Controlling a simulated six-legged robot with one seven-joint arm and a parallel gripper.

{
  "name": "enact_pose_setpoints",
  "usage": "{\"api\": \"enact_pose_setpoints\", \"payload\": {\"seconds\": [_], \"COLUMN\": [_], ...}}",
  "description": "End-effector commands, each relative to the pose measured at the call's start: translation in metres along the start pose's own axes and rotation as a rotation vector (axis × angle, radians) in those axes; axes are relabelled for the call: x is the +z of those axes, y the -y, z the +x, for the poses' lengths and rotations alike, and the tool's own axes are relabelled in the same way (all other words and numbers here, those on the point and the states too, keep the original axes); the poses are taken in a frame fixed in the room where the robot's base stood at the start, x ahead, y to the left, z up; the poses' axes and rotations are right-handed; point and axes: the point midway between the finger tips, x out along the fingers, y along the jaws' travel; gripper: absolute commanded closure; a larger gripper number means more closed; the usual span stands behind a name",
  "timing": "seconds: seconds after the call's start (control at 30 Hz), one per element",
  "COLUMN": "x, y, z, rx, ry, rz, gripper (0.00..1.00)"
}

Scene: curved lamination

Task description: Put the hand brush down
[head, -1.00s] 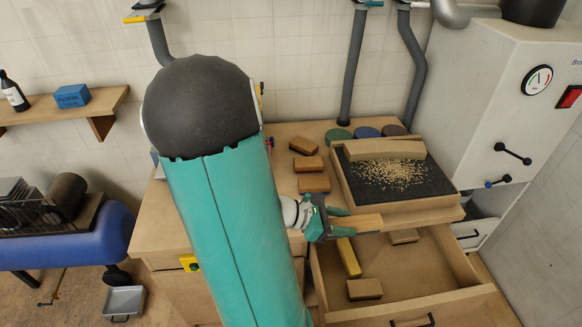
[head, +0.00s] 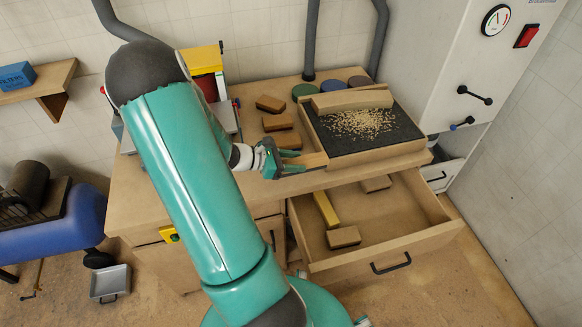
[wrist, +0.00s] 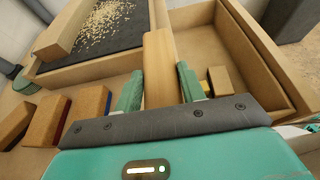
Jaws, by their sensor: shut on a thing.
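The hand brush (wrist: 159,60), of which I see a plain light wooden back, is gripped between the two green fingers of my gripper (wrist: 159,88). It points away from the gripper, and its bristles are hidden. In the head view my gripper (head: 292,161) is at the bench's front edge, and the brush (head: 314,161) is close to the front left corner of the dark-topped tray (head: 384,160). I cannot tell whether the brush touches the tray or bench.
The open drawer (head: 425,236) below holds a yellow-sided block (head: 326,210) and wooden blocks (head: 343,237). Several sanding blocks (head: 277,122) lie on the bench left of the tray. A curved wooden piece (head: 352,99) and shavings (head: 360,123) lie on the tray.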

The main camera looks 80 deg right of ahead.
Motion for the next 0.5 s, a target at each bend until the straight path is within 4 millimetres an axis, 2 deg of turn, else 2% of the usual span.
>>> {"api": "enact_pose_setpoints", "payload": {"seconds": [0.27, 0.4, 0.5], "x": [-0.021, -0.041, -0.048], "y": [-0.018, -0.018, -0.018], "z": [0.005, 0.013, 0.016], "rx": [0.0, -0.001, 0.001], "ry": [0.001, 0.001, 0.0], "rz": [0.001, -0.002, 0.0], "gripper": [0.86, 0.86, 0.86]}}
